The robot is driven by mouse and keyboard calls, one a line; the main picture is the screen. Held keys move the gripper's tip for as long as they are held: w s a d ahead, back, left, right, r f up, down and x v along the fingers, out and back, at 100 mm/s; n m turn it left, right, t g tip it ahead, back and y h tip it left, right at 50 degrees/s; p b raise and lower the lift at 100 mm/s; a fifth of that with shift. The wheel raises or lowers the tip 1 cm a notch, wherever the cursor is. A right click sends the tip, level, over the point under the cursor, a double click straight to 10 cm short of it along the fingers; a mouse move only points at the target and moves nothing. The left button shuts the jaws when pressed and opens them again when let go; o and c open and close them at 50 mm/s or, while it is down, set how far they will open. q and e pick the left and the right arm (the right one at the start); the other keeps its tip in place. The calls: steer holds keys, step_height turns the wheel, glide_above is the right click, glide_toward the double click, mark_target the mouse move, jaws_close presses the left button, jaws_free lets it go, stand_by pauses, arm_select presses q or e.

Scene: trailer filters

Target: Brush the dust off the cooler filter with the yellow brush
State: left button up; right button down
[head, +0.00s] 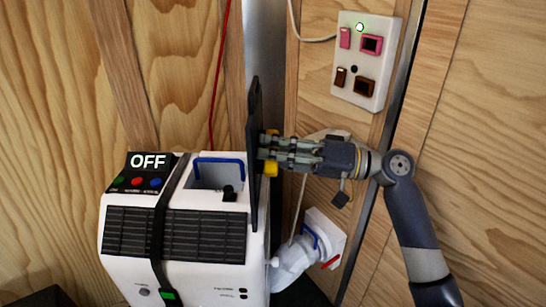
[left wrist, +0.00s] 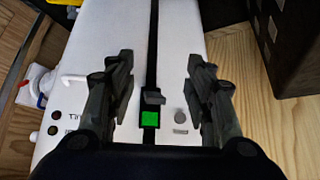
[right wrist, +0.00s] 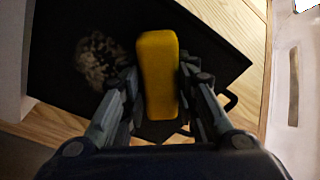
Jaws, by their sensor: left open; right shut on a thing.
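The cooler filter (head: 254,150) is a thin black panel, standing upright and seen nearly edge-on at the cooler's right side. In the right wrist view its dark face (right wrist: 60,45) shows a grey-brown patch of dust (right wrist: 98,60) left of the brush. My right gripper (head: 268,152) is shut on the yellow brush (right wrist: 157,70), close against the filter's right face. I cannot tell if the bristles touch it. My left gripper (left wrist: 160,60) is open and empty above the cooler's white front (left wrist: 105,60); it is outside the head view.
The white cooler (head: 205,275) reads OFF and has a black strap with a green buckle (head: 168,295). A white hose (head: 292,262) joins a wall port on its right. A switch panel (head: 367,60) is on the wall above. A dark box (left wrist: 290,50) stands beside the left gripper.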

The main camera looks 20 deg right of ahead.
mark_target(261, 124)
steer(key=shift+w+d+b, duration=0.15)
steer(key=shift+w+b, duration=0.05)
steer(key=shift+w, duration=0.4)
steer(key=shift+w+d+b, duration=0.15)
steer(key=shift+w, duration=0.4)
steer(key=shift+w+d+b, duration=0.4)
steer(key=shift+w, duration=0.9)
steer(key=shift+w+d+b, duration=0.4)
steer(key=shift+w+b, duration=0.05)
steer(key=shift+w, duration=0.8)
steer(key=shift+w+d+b, duration=0.4)
steer(key=shift+w, duration=0.9)
arm_select(q)
steer(key=w+d+r+t+h, duration=0.2)
steer(key=w+d+r+t, duration=0.2)
steer(key=w+r+t, duration=0.4)
step_height(261, 124, up, 4)
steer(key=shift+w+d+f+h, duration=0.15)
steer(key=shift+w+h, duration=0.15)
steer(key=shift+w, duration=0.85)
arm_select(e)
steer(key=shift+d, duration=0.1)
